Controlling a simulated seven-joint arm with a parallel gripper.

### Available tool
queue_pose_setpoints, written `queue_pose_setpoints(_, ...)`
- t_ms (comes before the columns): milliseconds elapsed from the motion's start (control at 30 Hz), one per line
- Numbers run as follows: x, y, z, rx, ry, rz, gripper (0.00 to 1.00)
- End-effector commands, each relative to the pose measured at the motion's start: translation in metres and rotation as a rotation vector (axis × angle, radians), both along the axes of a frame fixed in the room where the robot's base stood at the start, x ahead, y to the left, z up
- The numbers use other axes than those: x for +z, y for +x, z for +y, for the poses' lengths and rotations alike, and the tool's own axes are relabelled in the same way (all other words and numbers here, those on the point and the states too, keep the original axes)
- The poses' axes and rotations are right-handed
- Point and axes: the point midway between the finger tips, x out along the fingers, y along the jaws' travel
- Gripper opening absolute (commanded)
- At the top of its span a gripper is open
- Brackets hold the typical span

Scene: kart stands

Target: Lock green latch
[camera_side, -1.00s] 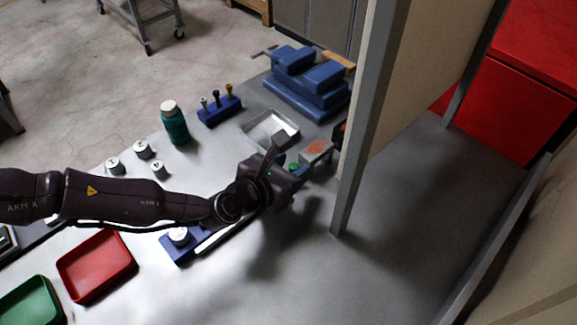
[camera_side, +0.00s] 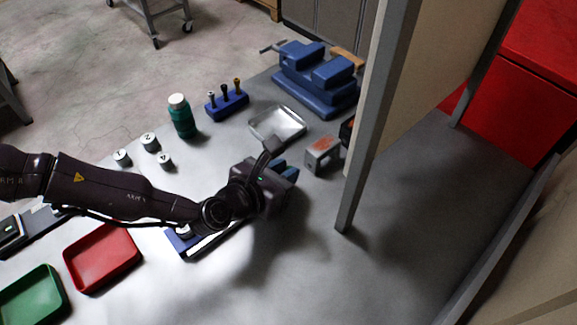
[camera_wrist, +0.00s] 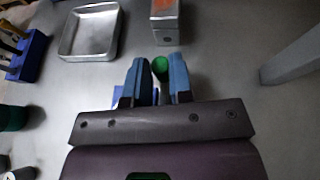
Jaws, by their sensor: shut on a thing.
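My gripper (camera_side: 289,173) is over the bench in the side view, its blue fingers pointing right. In the wrist view my gripper (camera_wrist: 159,72) has a small green round piece (camera_wrist: 160,68) between its fingertips and is shut on it. Whether this piece is the green latch itself, I cannot tell. A grey metal block with a worn orange top (camera_side: 322,153) stands just beyond the fingertips, with a visible gap. The block also shows in the wrist view (camera_wrist: 165,22), with a dark round mark on its near face. The green piece is hidden in the side view.
A metal tray (camera_side: 278,125) lies behind the gripper. A grey post (camera_side: 362,150) stands to the right of the block. A blue vise (camera_side: 318,78), blue holder (camera_side: 227,105) and green bottle (camera_side: 182,118) are farther back. A blue base (camera_side: 180,242) lies partly under the arm. Front-right bench is clear.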

Motion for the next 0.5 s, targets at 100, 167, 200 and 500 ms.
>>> queue_pose_setpoints(100, -0.002, 0.0001, 0.0025, 0.005, 0.003, 0.003, 0.0)
queue_pose_setpoints(167, -0.0022, 0.0001, 0.0026, 0.005, 0.003, 0.003, 0.0)
queue_pose_setpoints(200, -0.0023, 0.0001, 0.0027, 0.005, 0.004, 0.003, 0.0)
queue_pose_setpoints(500, -0.0014, 0.0014, 0.0028, 0.006, 0.003, 0.0, 0.47)
